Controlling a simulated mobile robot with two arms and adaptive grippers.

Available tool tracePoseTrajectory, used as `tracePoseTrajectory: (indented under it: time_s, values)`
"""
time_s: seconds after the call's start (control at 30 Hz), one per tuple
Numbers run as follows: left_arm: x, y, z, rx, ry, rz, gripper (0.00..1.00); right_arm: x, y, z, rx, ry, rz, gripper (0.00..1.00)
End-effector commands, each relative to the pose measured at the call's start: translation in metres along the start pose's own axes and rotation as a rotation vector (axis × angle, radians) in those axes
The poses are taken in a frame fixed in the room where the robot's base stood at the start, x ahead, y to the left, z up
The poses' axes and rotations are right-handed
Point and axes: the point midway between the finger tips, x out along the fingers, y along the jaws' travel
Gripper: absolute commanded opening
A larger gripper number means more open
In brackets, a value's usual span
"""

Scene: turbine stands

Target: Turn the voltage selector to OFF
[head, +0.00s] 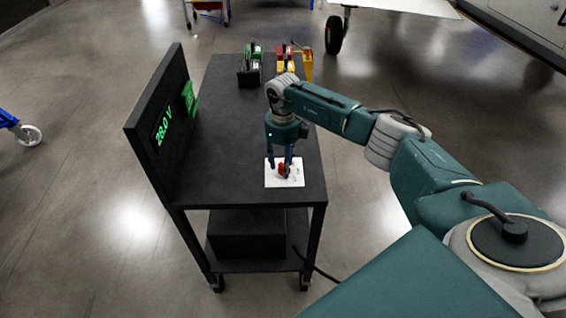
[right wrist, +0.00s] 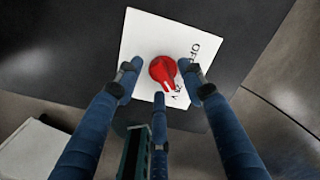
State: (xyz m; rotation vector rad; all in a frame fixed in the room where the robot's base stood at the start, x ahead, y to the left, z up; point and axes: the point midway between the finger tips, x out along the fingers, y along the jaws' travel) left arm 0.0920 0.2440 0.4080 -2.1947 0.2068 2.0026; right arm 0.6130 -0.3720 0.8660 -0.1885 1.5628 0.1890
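The red selector knob (right wrist: 163,72) sits on a white square plate (right wrist: 138,35) with dark lettering. In the right wrist view its white pointer line points down, toward a partly covered label, while "OFF" (right wrist: 193,48) is at its upper right. In the head view the knob (head: 282,170) and plate (head: 298,181) lie near the front of the black cart top. My right gripper (head: 280,166) points down over the knob. Its blue fingers (right wrist: 162,75) are spread around the knob, with gaps visible; contact is not evident. My left gripper is out of view.
A black panel with a green "28.0 V" display (head: 163,132) stands along the cart's left edge. Green (head: 254,58), red (head: 285,58) and yellow (head: 307,64) items stand at the far end. The cart top (head: 225,125) between is clear.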

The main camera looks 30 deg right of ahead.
Motion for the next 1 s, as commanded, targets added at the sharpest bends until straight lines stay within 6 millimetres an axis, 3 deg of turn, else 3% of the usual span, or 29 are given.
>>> tracePoseTrajectory:
  time_s: [0.13,0.33,0.37,0.67,1.0]
  values:
    - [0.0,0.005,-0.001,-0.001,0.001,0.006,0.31,0.0,0.0,0.0,0.0,0.0,0.0,0.4]
    - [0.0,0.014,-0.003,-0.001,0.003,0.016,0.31,0.0,0.0,0.0,0.0,0.0,0.001,0.02]
    - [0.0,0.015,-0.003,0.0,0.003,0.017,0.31,0.0,0.0,0.0,0.0,0.0,0.001,0.0]
    - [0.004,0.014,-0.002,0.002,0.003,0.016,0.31,0.001,0.0,0.0,-0.023,-0.001,0.0,0.0]
    - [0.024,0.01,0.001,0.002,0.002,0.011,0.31,0.003,-0.001,-0.001,-0.217,-0.002,-0.001,0.0]
